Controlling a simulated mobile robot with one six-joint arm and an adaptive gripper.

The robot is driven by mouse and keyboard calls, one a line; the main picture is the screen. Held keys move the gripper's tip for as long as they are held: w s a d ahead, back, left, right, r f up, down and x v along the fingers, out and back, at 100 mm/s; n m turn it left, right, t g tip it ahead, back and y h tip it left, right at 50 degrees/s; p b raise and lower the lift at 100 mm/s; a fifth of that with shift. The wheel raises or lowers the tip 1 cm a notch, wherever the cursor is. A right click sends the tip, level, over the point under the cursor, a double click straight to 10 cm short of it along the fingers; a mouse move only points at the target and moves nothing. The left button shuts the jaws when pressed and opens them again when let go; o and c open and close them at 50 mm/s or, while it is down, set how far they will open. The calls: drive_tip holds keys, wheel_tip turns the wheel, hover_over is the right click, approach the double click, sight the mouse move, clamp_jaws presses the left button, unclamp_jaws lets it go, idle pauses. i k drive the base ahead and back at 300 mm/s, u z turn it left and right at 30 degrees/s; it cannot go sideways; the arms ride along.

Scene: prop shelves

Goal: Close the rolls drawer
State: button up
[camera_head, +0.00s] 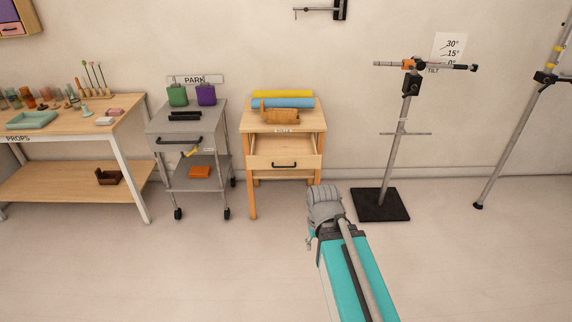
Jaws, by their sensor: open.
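The rolls drawer (284,163) is the wooden drawer of the light wood stand in the middle, under a small label (284,131). It is pulled out toward me, with its open inside showing behind the front. A dark bar handle (284,165) is on its front. My arm reaches up from the bottom, right of and in front of the stand. My gripper (309,243) shows only as a small part left of the arm, open, apart from the drawer and low over the floor. Most of it is hidden by the arm.
Yellow and blue rolls (283,103) and a brown wooden holder (280,114) are on the stand top. A grey cart (214,125) stands close left, beyond it a props table (120,118). A pole on a black base (381,205) stands right. The floor before the stand is clear.

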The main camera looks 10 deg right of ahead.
sight(269, 150)
drive_tip(key=z, duration=0.6)
drive_tip(key=i, duration=0.9)
drive_tip(key=u, duration=1)
